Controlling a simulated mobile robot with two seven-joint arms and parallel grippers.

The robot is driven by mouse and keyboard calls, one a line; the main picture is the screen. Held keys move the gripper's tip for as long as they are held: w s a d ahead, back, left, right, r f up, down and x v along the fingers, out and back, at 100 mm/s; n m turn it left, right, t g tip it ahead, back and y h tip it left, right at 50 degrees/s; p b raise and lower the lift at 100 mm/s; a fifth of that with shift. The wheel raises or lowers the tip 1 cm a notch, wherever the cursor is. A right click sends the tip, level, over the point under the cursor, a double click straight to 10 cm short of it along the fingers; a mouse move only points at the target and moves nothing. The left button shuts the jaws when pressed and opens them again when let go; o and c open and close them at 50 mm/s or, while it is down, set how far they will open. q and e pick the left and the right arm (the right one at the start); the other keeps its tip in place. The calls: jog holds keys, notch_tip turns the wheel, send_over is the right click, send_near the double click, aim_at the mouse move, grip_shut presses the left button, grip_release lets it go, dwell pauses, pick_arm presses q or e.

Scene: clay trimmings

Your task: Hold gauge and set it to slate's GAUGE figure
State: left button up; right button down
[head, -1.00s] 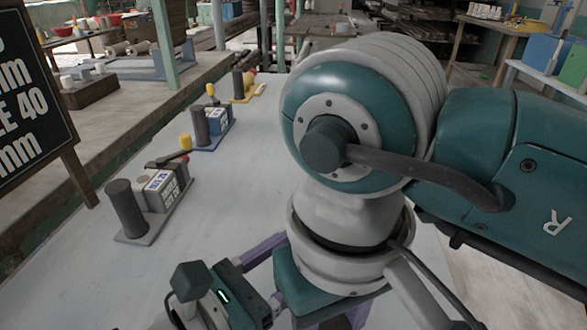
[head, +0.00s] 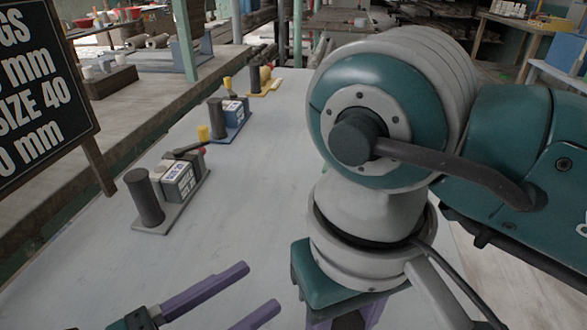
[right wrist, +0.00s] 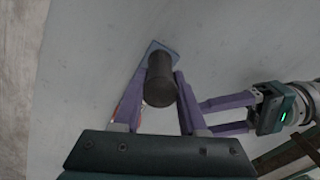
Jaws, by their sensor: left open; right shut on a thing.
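The slate (head: 35,90) stands at the left edge of the head view, partly cut off; "SIZE 40" and "mm" lines read, but no GAUGE line can be made out. My right gripper (right wrist: 163,72) is shut on the dark cylinder of a gauge (right wrist: 160,85) with a blue-grey plate at its far end. Most of this gauge is hidden by my gripper, so its setting cannot be read. My left gripper (head: 262,284) is open and empty at the bottom of the head view. In the right wrist view its fingers (right wrist: 207,115) are beside my right gripper's right finger.
Three similar devices, each with a dark post on a plate, stand along the table's left side: a grey one (head: 172,190), a blue one (head: 230,118) and a yellow one (head: 264,82). The pale tabletop (head: 240,200) between them and my right arm is clear.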

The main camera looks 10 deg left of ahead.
jog(key=shift+c, duration=1.9)
grip_release()
